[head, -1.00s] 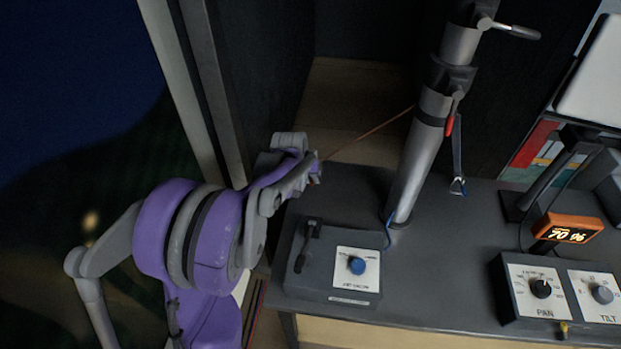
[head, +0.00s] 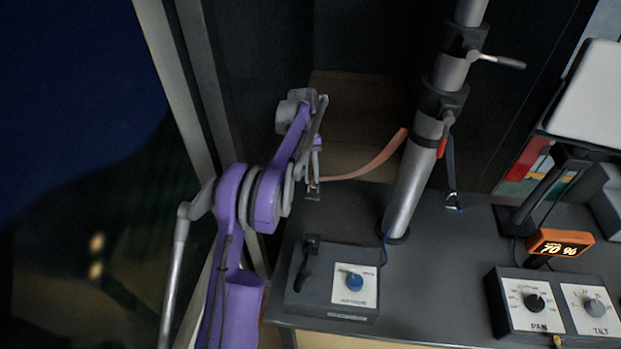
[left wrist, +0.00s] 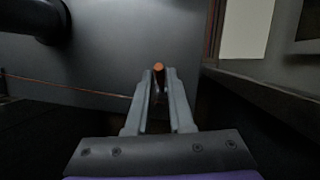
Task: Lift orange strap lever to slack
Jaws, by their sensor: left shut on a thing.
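An orange strap (head: 370,168) runs from the mast (head: 410,180) to a small dark ratchet base (head: 313,195) at the desk's back left edge. It hangs in a wide, slack-looking curve. My left gripper (head: 314,182) is at that base, pointing down. In the left wrist view, its fingers (left wrist: 160,72) are closed around the orange-tipped strap lever (left wrist: 158,67). In the head view the fingers mostly hide the lever, so its angle is hard to tell. The strap also shows in the left wrist view as a thin line (left wrist: 70,85). My right gripper is out of view.
The mast carries a crank handle (head: 500,62) and a hanging dark strap (head: 452,175). Pan and tilt boxes (head: 533,301) stand right. A door frame (head: 188,90) is close left.

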